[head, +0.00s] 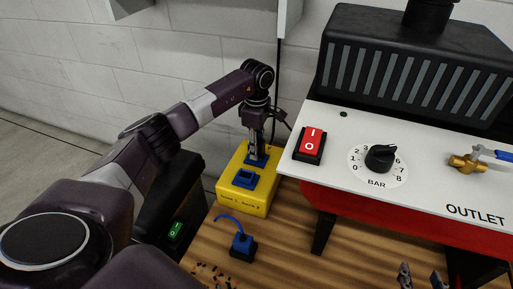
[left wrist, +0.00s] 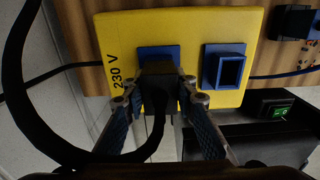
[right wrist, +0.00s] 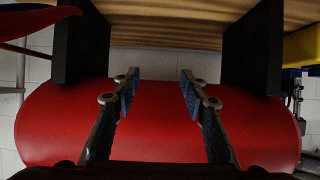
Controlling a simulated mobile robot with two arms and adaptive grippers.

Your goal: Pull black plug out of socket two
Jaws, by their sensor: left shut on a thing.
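The yellow socket box (head: 243,200), marked 230 V in the left wrist view (left wrist: 120,30), has two blue sockets. My left gripper (head: 256,152) is above the farther blue socket (head: 262,161). In the left wrist view its fingers (left wrist: 158,94) are shut on the black plug (left wrist: 157,74), whose thick black cable (left wrist: 60,145) loops left. The plug is at this blue socket (left wrist: 158,51); how deep it sits is hidden. The nearer socket (head: 245,179) is empty. My right gripper (right wrist: 160,76) is open and empty, facing a red tank (right wrist: 160,120).
A blue plug (head: 242,246) with a blue cable stands on the wooden table (head: 295,235). The red compressor, with its white panel (head: 430,170), red switch (head: 310,142) and pressure knob (head: 379,158), stands right of the box. A black unit with a green switch (head: 175,231) is at left.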

